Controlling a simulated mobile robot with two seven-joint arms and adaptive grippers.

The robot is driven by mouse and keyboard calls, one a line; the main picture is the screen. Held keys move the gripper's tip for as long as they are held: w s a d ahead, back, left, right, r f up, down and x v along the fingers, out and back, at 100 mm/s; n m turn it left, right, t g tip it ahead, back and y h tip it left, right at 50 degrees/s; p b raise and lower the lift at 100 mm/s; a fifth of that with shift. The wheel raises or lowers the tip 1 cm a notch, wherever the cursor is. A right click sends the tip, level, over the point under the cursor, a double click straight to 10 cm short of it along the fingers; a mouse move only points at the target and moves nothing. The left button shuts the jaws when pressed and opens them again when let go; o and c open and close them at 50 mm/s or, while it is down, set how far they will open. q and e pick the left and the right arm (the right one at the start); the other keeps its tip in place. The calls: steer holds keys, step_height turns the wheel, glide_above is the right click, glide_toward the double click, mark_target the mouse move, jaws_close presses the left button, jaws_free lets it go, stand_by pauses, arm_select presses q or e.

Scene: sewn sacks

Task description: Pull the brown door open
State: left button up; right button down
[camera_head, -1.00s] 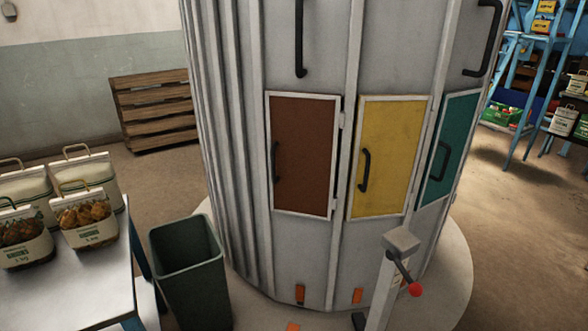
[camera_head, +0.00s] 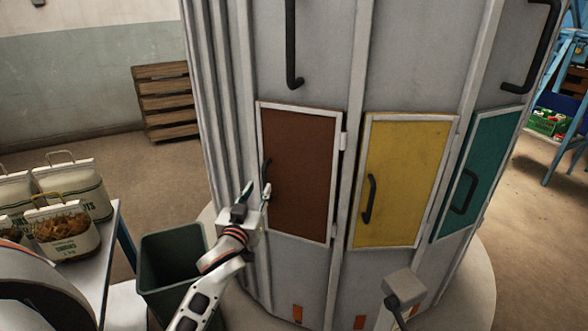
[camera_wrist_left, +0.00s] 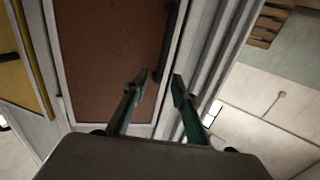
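The brown door (camera_head: 301,170) is closed in its white frame on the round grey cabinet, with hinges on its right edge. Its black handle (camera_head: 266,172) is on the left edge, partly hidden behind my gripper in the head view. My left gripper (camera_head: 254,190) is open and empty, in front of the door's lower left edge. In the left wrist view the brown door (camera_wrist_left: 110,50) fills the upper left. The dark handle (camera_wrist_left: 168,40) lies ahead of the two open fingertips (camera_wrist_left: 160,82), apart from them. My right gripper is not in view.
A yellow door (camera_head: 405,170) and a teal door (camera_head: 480,165) sit to the right. A dark green bin (camera_head: 170,262) stands below my left arm. A table with sacks (camera_head: 72,190) is at left. A grey post (camera_head: 404,286) stands in front.

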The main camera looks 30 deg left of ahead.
mark_target(263, 177)
arm_select(q)
steer(key=shift+w+a+r, duration=0.15)
steer(key=shift+w+a, duration=0.1)
steer(key=shift+w, duration=0.4)
steer(key=shift+x, duration=3.15)
steer(key=shift+s, duration=0.1)
jaws_close()
